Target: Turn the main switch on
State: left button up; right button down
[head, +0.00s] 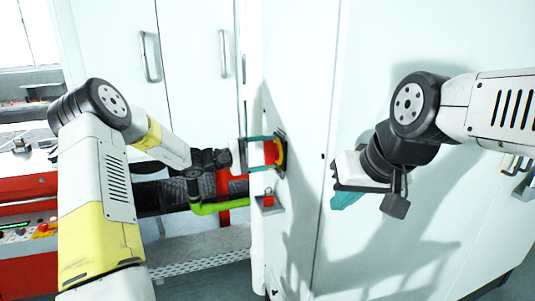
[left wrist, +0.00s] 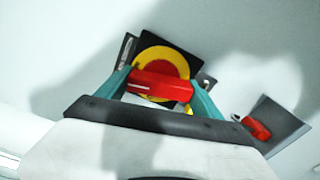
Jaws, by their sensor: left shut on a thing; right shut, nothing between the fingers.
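The main switch has a red handle on a yellow disc with a dark backing plate, mounted on the white cabinet. It shows in the head view (head: 271,153) and in the left wrist view (left wrist: 165,82). My left gripper (head: 268,153) is shut on the red handle, with one teal finger on each side of it; the fingers also show in the left wrist view (left wrist: 160,90). In the wrist view the handle lies roughly crosswise between the fingers. My right gripper (head: 347,200) is shut and empty, held in front of the white cabinet face, well right of the switch.
A small grey plate with a red part (head: 268,201) sits just below the switch, close to my left gripper. A red control panel with buttons (head: 30,232) stands at lower left. White cabinet doors with handles (head: 150,57) are behind. A yellow-green pipe (head: 210,209) runs below my left wrist.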

pick_arm(q)
jog(key=shift+m, duration=1.2)
jog(key=o, duration=1.4)
jog(key=shift+c, duration=0.2)
jog(key=v, duration=0.8)
